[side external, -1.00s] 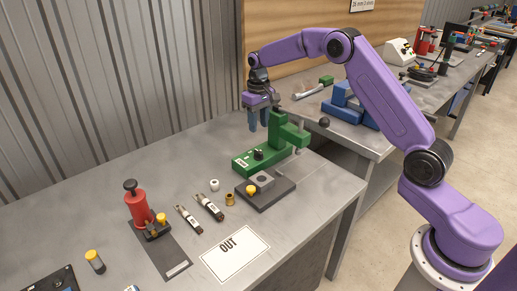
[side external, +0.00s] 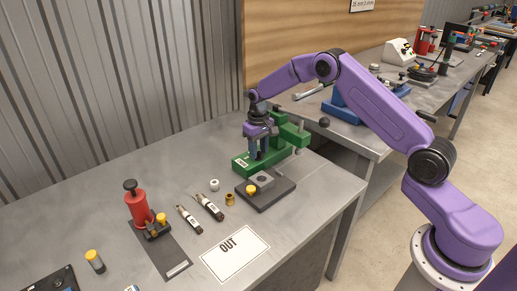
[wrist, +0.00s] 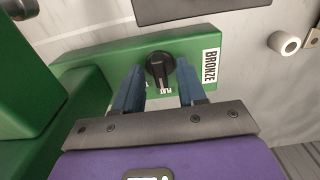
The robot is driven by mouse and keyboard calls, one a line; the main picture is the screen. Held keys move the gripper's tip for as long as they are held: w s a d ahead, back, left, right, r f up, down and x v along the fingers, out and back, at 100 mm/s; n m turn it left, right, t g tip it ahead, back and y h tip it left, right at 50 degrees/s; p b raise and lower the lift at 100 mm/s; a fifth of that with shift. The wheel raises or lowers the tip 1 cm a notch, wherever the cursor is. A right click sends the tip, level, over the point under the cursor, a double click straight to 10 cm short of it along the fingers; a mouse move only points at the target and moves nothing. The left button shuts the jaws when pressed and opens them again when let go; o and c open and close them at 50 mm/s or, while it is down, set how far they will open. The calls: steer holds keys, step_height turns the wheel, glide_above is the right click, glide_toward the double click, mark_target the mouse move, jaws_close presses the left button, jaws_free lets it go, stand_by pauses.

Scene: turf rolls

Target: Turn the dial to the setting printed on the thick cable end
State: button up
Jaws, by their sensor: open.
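The dial (wrist: 160,67) is a black knob with a pointer ridge on the base of the green machine (side external: 246,164). A white label reading BRONZE (wrist: 211,68) is beside it; another label by the dial is partly hidden. My gripper (side external: 259,156) is down over the base. In the wrist view my gripper (wrist: 159,80) is open, with one blue finger on each side of the dial; contact cannot be told. Two dark cable ends with white labels lie on the bench, a thicker one (side external: 209,207) and a thinner one (side external: 189,219). Their print is too small to read.
A dark grey plate (side external: 268,196) with a block and yellow knob stands in front of the machine. A white ring (side external: 214,185), a brass fitting (side external: 230,199), a red press (side external: 137,205) and an OUT card (side external: 235,254) are on the bench. The bench's left back is clear.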

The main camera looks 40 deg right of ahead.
jaws_close()
steer(key=shift+n, duration=0.3)
steer(key=n, duration=0.4)
steer(key=shift+n, duration=0.3)
steer(key=n, duration=0.5)
steer(key=shift+n, duration=0.3)
steer(key=shift+r, duration=0.1)
jaws_free()
